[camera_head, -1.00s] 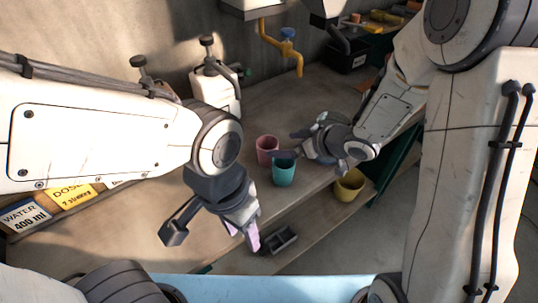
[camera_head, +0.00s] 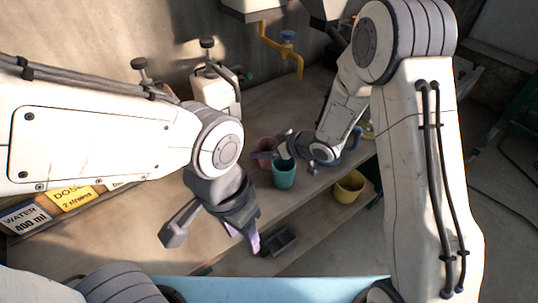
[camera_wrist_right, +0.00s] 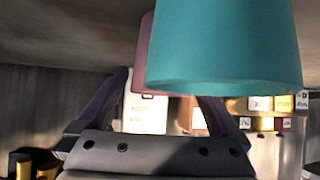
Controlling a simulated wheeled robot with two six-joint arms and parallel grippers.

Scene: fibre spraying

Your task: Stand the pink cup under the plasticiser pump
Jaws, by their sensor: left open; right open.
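The pink cup (camera_head: 265,146) stands on the bench, partly hidden by my right gripper and behind the teal cup (camera_head: 284,176). My right gripper (camera_head: 270,156) is open at the cups, fingers pointing left. In the right wrist view the teal cup (camera_wrist_right: 222,45) fills the upper middle, with a strip of the pink cup (camera_wrist_right: 142,50) showing behind it; both appear between the open fingers. I cannot tell whether the fingers touch either cup. A white pump bottle (camera_head: 215,92) stands at the back; its label is not readable. My left gripper (camera_head: 240,232) is open and empty at the bench front.
A yellow tap pipe (camera_head: 283,50) hangs at the back. A dark tray (camera_head: 279,240) lies at the front.

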